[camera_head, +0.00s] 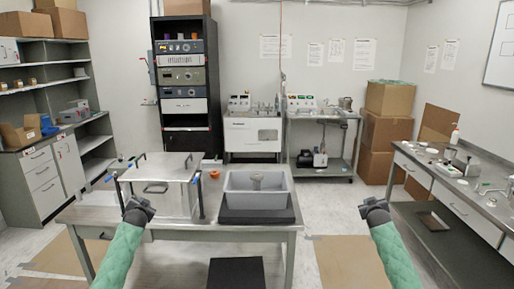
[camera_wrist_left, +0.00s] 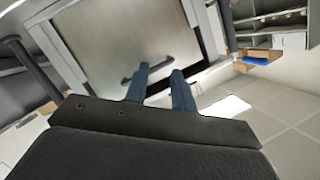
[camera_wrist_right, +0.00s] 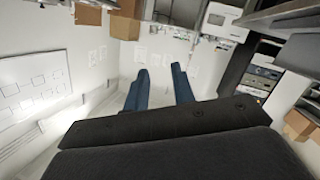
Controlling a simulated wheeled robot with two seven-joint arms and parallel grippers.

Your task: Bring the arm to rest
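My left gripper (camera_head: 138,207) is raised at the left end of the table, in front of a metal chamber (camera_head: 172,205) with a front handle (camera_head: 157,188). In the left wrist view its two fingers (camera_wrist_left: 160,72) are apart with nothing clearly held. A dark handle (camera_wrist_left: 178,66) on the chamber's panel shows behind them; contact cannot be told. My right gripper (camera_head: 374,206) hangs over open floor right of the table. In the right wrist view its fingers (camera_wrist_right: 160,72) are apart and empty.
The table (camera_head: 180,234) also holds a grey bin (camera_head: 241,198) with a small grey part (camera_head: 256,181) inside, and an orange cup (camera_head: 214,174). A long counter (camera_head: 440,182) runs along the right. Floor between table and counter is clear, with brown sheets (camera_head: 350,262).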

